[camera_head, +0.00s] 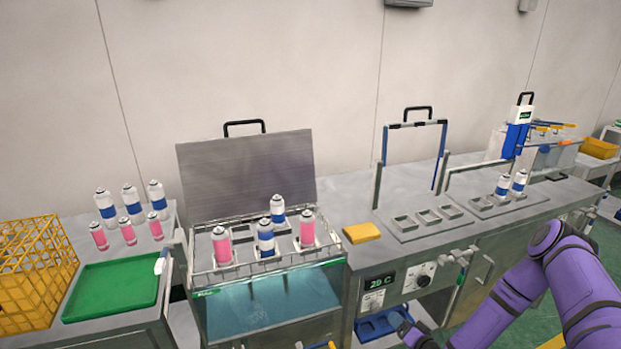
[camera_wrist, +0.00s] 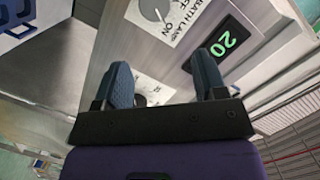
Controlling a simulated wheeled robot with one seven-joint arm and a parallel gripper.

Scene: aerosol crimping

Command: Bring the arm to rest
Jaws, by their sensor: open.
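My purple arm (camera_head: 575,275) reaches in from the lower right in the head view, bent at the elbow. The end of my arm sits low, in front of the bench's control panel, and only part of it shows at the bottom edge. In the wrist view my gripper (camera_wrist: 164,84) has its two dark blue fingers apart with nothing between them. Beyond the fingers is the panel with a dial (camera_wrist: 155,10) and a green display reading 20 (camera_wrist: 230,42). Whether the fingertips touch the panel cannot be told.
A water bath (camera_head: 265,300) with an open lid (camera_head: 248,170) holds pink and blue-banded cans. Left are a yellow crate (camera_head: 35,265), a green tray (camera_head: 112,288) and several cans. A yellow sponge-like block (camera_head: 361,233) lies right of the bath. Metal fixtures (camera_head: 425,218) stand further right.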

